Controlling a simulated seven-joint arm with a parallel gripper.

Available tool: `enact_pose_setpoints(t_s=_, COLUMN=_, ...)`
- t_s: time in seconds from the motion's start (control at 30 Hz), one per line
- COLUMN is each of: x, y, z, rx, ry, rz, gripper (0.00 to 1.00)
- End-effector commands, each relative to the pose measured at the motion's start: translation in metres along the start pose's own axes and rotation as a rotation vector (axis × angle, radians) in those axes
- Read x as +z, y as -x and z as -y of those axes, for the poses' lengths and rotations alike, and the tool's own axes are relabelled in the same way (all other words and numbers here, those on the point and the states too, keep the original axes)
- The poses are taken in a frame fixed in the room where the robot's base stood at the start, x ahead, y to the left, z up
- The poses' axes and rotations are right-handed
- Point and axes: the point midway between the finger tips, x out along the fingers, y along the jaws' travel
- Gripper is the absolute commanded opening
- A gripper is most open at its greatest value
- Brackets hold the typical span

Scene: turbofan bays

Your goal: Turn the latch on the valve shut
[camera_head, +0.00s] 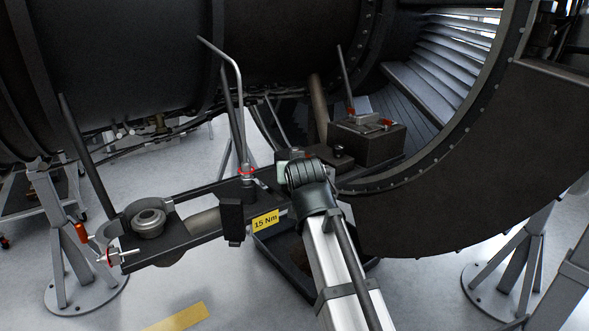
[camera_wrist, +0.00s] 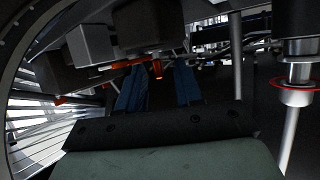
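My gripper shows in the wrist view (camera_wrist: 158,85) as two blue fingers with a clear gap between them. They are apart and nothing is held. In the head view its fingers are hidden behind my wrist. A small orange-red part (camera_wrist: 157,70) appears in the gap, beyond the fingers; I cannot tell its distance. A fitting with a red ring (camera_head: 246,171) and a short silver lever (camera_head: 262,184) stands left of my wrist; a red-ringed fitting also shows in the wrist view (camera_wrist: 297,85). I cannot tell for sure which part is the valve latch.
A dark box with red parts (camera_head: 367,142) stands behind my wrist. A bent grey pipe (camera_head: 238,90) rises above. The engine casing curves at right.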

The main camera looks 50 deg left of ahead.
Motion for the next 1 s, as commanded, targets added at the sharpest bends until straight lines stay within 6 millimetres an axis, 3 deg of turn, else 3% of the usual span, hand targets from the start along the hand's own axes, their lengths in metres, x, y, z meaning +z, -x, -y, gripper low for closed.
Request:
enact_pose_setpoints(t_s=0.3, x=0.0, y=-0.0013, z=-0.0001, rx=0.0, ry=0.0, rz=0.0, gripper=0.35)
enact_pose_setpoints(t_s=0.67, x=-0.0001, y=-0.0012, z=-0.0001, rx=0.0, ry=0.0, rz=0.0, gripper=0.01)
enact_pose_setpoints(t_s=1.0, x=-0.0002, y=-0.0012, z=-0.0005, rx=-0.005, ry=0.002, rz=0.0, gripper=0.0)
